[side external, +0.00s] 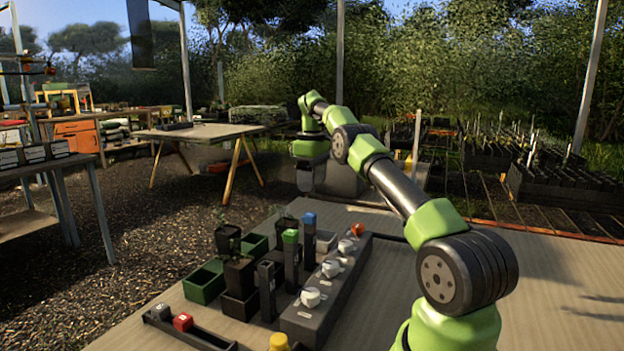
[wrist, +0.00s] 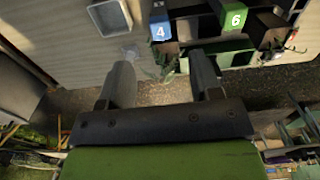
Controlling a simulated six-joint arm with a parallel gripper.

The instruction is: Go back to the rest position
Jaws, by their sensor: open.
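My gripper (side external: 306,186) is raised in the side external view, behind the rows of pots and tubes and above the table's far edge. In the wrist view my gripper (wrist: 162,82) shows two grey fingers spread apart with nothing between them. A tall dark tube with a blue cap (side external: 309,220) and one with a green cap (side external: 290,237) stand upright among the pots. In the wrist view the blue top marked 4 (wrist: 160,30) and the green top marked 6 (wrist: 234,18) lie beyond the fingers, apart from them.
A grey rail with white knobs (side external: 312,322) runs beside the tubes. Potted seedlings (side external: 238,275) and a green tray (side external: 203,283) stand to the left. A low black rack with a red block (side external: 183,321) lies at the front left. The table (side external: 560,300) is bare on the right.

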